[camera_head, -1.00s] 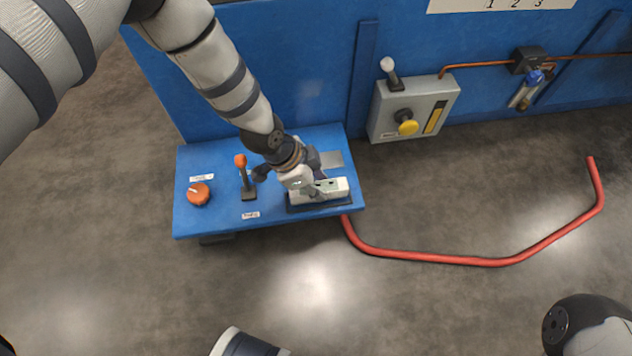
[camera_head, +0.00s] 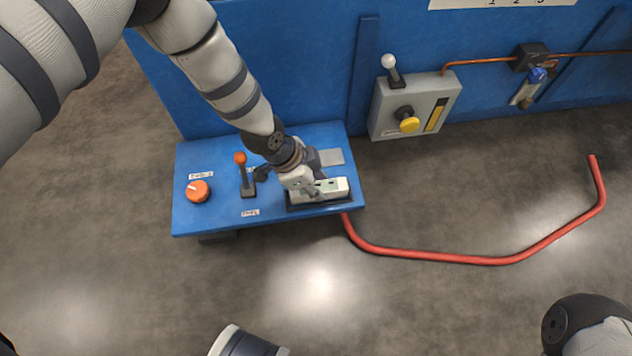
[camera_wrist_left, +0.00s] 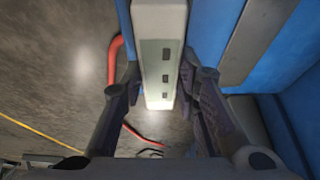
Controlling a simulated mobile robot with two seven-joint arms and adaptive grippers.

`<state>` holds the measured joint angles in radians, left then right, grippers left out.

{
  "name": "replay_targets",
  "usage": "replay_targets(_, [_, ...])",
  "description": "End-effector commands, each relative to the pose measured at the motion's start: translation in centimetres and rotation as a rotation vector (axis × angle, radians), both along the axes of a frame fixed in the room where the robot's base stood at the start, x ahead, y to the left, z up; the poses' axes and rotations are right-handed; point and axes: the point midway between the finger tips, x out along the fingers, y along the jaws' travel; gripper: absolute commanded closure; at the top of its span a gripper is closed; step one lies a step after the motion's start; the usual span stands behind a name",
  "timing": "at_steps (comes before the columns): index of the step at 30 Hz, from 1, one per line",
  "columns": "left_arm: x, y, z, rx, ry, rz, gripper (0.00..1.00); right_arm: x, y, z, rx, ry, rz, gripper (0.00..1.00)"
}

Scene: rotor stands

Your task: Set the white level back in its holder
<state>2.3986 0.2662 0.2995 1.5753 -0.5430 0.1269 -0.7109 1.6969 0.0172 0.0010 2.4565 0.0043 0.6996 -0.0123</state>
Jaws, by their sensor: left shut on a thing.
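The white level (camera_head: 337,187) lies lengthwise at the front right of the blue bench top, over the black holder (camera_head: 347,204). I cannot tell from the head view whether it rests fully in the holder or just above it. My left gripper (camera_head: 312,187) comes down from behind and is shut on the level. In the left wrist view the level (camera_wrist_left: 160,48), with small dark windows along its face, sits between the two dark fingers (camera_wrist_left: 160,92). The holder's middle is hidden by the level and gripper.
On the blue bench (camera_head: 222,222) stand an orange knob (camera_head: 198,191) and an orange-tipped lever (camera_head: 247,178), left of my gripper. A grey plate (camera_head: 332,157) lies behind it. A red hose (camera_head: 430,256) runs along the floor to the right. A grey control box (camera_head: 420,105) is on the wall.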

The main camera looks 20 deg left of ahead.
Motion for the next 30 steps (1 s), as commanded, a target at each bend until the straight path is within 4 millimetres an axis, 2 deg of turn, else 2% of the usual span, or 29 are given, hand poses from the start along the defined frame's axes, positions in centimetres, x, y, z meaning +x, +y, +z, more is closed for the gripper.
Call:
replay_targets(27, [-0.01,-0.02,-0.84,0.000,0.000,-0.001,1.00,-0.02,0.00,-0.39,0.000,0.004,0.000,1.00])
replay_targets(28, [0.00,-0.01,-0.83,0.000,0.000,-0.001,0.68,-0.02,0.00,-0.37,0.000,0.004,0.000,1.00])
replay_targets(30, [0.00,-0.01,-0.81,0.000,0.000,-0.001,0.52,-0.02,0.00,-0.36,0.000,0.004,0.000,1.00])
